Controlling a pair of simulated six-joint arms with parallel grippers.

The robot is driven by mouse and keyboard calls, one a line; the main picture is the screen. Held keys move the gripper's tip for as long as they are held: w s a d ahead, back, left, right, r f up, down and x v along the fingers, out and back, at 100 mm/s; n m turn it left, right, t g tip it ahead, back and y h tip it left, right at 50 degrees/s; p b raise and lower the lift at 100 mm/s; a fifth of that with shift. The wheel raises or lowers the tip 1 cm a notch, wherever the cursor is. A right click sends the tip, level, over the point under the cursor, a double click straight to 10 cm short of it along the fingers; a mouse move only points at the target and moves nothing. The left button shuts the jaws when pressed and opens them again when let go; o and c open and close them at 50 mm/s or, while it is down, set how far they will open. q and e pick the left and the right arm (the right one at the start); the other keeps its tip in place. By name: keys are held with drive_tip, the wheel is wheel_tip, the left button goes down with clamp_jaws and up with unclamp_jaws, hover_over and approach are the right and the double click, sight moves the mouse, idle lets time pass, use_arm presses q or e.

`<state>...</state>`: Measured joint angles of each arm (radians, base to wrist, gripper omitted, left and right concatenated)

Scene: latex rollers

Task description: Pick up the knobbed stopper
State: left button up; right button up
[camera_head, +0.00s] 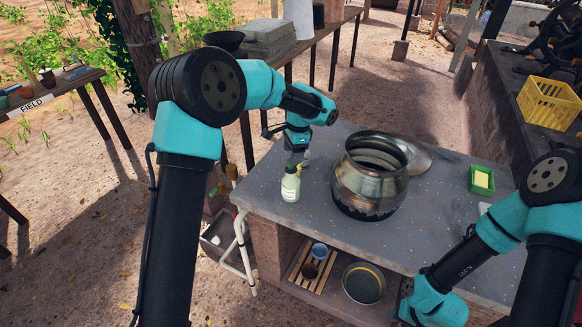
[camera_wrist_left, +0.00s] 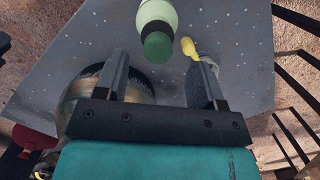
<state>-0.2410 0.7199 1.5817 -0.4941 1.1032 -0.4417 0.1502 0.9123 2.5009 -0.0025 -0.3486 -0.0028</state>
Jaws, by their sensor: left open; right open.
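My left gripper (camera_head: 297,158) hangs over the near left part of the grey table, open, with nothing between its fingers; the left wrist view also shows it (camera_wrist_left: 163,65). A small blue-grey piece with a yellow knob (camera_wrist_left: 190,48) fits the knobbed stopper. It lies by the right finger in the left wrist view, partly hidden behind it. In the head view only a bit of yellow (camera_head: 299,169) shows below the fingers. A pale green bottle (camera_head: 290,188) with a green cap (camera_wrist_left: 157,46) stands close by.
A large round metal pot (camera_head: 370,188) stands right of the bottle, a lid (camera_head: 418,158) behind it. A green tray (camera_head: 482,180) with a yellow block is at the table's right. The lower shelf holds a wooden rack (camera_head: 312,270) and a round pan (camera_head: 364,284).

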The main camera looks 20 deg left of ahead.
use_arm(q)
drive_tip(key=f, duration=0.4)
drive_tip(key=shift+s+a, duration=0.25)
drive_tip(key=shift+s, duration=0.05)
drive_tip(key=c, duration=1)
drive_tip(key=shift+r, duration=1.75)
drive_tip(key=s+d, duration=0.2)
drive_tip(key=s, duration=0.5)
drive_tip(key=s+d+r, duration=0.1)
drive_tip(key=s+d, duration=0.1)
drive_tip(key=s, duration=0.6)
drive_tip(key=shift+s+d+r, duration=0.2)
drive_tip(key=shift+d+r, duration=0.05)
